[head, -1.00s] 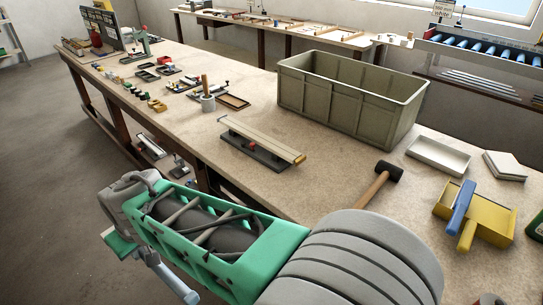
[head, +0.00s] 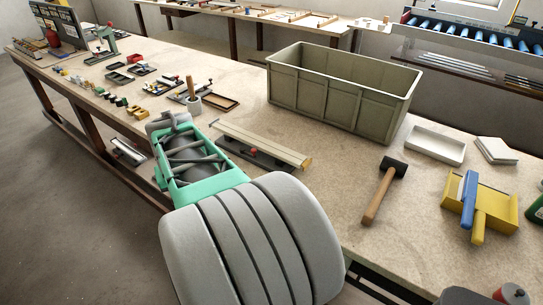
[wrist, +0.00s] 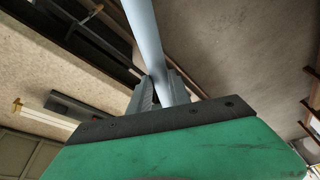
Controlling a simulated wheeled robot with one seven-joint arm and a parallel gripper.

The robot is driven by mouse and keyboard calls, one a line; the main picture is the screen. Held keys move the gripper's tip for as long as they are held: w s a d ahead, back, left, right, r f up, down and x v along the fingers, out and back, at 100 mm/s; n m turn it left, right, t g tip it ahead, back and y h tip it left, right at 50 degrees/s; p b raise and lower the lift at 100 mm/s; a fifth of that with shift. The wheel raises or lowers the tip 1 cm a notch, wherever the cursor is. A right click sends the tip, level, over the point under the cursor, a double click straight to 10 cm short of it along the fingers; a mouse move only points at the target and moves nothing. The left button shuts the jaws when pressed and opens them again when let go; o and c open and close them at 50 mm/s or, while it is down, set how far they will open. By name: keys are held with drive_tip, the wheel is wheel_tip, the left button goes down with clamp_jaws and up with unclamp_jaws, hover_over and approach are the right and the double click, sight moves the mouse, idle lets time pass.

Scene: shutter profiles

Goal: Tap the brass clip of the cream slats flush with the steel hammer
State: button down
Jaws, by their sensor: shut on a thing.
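The cream slats (head: 262,142) lie in a dark fixture on the bench, left of the big grey-green crate. The brass clip (head: 306,164) is at their right end; whether it sits proud is too small to tell. In the wrist view the slats (wrist: 48,117) and the clip (wrist: 16,106) show at the left, apart from my gripper. My gripper (wrist: 160,92) is shut on a smooth grey-blue shaft, which I take for the steel hammer (wrist: 144,40); its head is out of frame. In the head view my arm hides gripper and hammer.
A black-headed mallet (head: 384,186) with a wooden handle lies right of the slats. The crate (head: 340,95) stands behind them. A white tray (head: 436,145) and a yellow dustpan-like piece (head: 498,208) lie further right.

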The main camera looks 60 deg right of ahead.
drive_tip(key=s+d+r+m+g+p, duration=0.25)
drive_tip(key=s+d+m, duration=0.35)
drive_tip(key=s+d, duration=0.65)
drive_tip(key=s+d+r+m+p, duration=0.1)
drive_tip(key=s+d+m, duration=0.2)
drive_tip(key=s+d, duration=0.35)
drive_tip(key=s+d+r+m+p, duration=0.1)
drive_tip(key=s+d+m, duration=0.2)
drive_tip(key=s, duration=0.7)
wheel_tip(320, 180, down, 7)
drive_tip(key=w+b, duration=0.1)
drive_tip(key=b, duration=0.4)
drive_tip(key=shift+w+d, duration=0.3)
drive_tip(key=shift+w, duration=0.1)
drive_tip(key=shift+r+g, duration=0.1)
drive_tip(key=shift+g, duration=0.15)
